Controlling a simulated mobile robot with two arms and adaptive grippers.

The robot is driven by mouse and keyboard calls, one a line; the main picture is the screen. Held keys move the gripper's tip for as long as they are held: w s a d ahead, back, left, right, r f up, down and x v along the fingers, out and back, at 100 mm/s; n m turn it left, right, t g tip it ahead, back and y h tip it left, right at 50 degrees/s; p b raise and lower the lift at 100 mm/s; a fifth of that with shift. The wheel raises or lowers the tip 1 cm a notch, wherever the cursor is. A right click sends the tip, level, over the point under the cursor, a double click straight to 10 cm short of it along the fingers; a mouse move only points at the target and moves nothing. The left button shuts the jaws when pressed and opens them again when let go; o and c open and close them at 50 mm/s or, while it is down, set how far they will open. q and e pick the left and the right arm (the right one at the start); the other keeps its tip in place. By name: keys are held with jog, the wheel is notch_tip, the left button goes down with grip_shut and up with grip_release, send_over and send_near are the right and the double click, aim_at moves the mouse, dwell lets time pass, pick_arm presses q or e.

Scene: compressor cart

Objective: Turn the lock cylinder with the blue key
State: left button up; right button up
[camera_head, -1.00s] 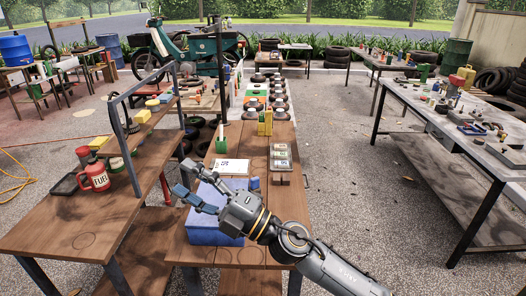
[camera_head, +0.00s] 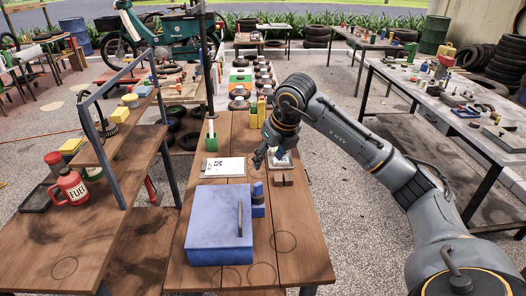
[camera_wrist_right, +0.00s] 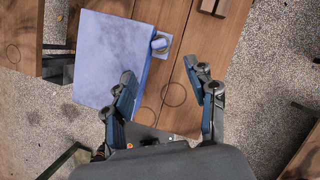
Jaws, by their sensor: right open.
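A small upright blue piece (camera_head: 258,198) stands on the wooden bench beside the right edge of a blue box (camera_head: 218,238). A slim dark grey bar (camera_head: 240,219) shows at the right part of the box. My right gripper (camera_head: 270,161) is over the bench, beyond the blue piece. In the wrist view its fingers (camera_wrist_right: 163,84) are apart with nothing between them. My left gripper is not in view.
Brown blocks (camera_head: 283,180) and a white sheet (camera_head: 223,167) lie on the bench. A metal-framed shelf with a red fuel can (camera_head: 70,187) stands left. A grey table (camera_head: 450,110) with tools is right. The bench's front right part is bare.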

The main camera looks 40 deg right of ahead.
aim_at(258, 184)
jog(key=p+x, duration=0.2)
jog(key=x, duration=1)
jog(key=shift+a+f+p, duration=0.1)
jog(key=shift+f+p, duration=0.05)
jog(key=shift+p, duration=0.2)
jog(key=shift+f, duration=0.25)
jog(key=shift+w+f, duration=0.1)
jog(key=shift+f, duration=0.05)
jog(key=shift+c, duration=0.2)
grip_shut()
jog(key=shift+a+m+h, duration=0.1)
jog(key=shift+m+h, duration=0.4)
jog(key=shift+m, duration=0.7)
jog(key=shift+m+h, duration=0.3)
jog(key=shift+m, duration=0.5)
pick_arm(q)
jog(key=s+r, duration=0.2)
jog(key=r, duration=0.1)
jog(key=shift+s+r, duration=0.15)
